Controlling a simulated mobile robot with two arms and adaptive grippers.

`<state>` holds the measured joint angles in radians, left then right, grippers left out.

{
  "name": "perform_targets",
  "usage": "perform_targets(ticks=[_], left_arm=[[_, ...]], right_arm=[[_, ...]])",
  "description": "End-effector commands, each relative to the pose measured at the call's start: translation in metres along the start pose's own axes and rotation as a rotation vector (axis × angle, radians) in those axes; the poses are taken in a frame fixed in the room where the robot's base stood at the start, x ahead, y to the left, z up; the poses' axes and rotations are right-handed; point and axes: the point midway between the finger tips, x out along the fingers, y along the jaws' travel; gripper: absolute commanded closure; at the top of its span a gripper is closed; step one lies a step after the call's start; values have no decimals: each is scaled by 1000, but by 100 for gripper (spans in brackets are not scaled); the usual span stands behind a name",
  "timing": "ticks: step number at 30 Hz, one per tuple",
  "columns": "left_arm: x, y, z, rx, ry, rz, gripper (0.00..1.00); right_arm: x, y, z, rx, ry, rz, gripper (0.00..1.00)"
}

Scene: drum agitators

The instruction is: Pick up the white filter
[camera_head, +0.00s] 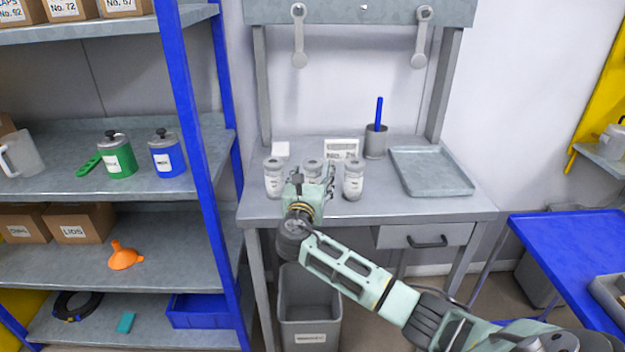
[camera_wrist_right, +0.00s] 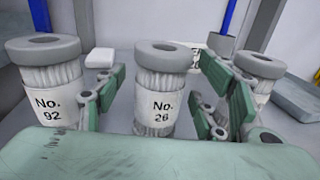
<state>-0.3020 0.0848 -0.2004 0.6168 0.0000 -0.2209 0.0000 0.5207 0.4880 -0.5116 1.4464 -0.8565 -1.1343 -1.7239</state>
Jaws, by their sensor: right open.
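Three white ribbed filters with grey caps stand upright on the grey workbench (camera_head: 365,207). The left filter (camera_head: 273,178), labelled "No. 92", shows large in the right wrist view (camera_wrist_right: 45,95). The middle filter (camera_wrist_right: 160,95) is labelled "No. 26"; in the head view my right gripper mostly hides it. The right filter (camera_head: 353,180) is partly covered by a finger in the wrist view, its number unreadable. My right gripper (camera_head: 311,178) is open, its green-padded fingers on either side of the middle filter with visible gaps. My left gripper is not in view.
Behind the filters are a small white block (camera_head: 281,149), a label card (camera_head: 341,149) and a grey cup (camera_head: 375,145) holding a blue stick. A grey tray (camera_head: 431,188) lies right. Blue-post shelving (camera_head: 190,120) stands left. A grey bin (camera_head: 308,310) is below the bench.

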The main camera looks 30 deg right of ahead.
Motion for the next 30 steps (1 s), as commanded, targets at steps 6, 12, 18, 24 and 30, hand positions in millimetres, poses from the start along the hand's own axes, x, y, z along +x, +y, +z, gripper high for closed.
perform_targets(ticks=[6,12,18,24,30], left_arm=[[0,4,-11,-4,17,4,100],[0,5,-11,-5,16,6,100],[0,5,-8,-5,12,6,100],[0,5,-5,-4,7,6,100],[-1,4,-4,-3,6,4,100]], right_arm=[[0,0,0,0,0,0,47],[0,0,0,0,0,0,65],[0,0,0,0,0,0,82],[0,0,1,0,-1,0,86],[0,0,16,4,-4,1,86]])
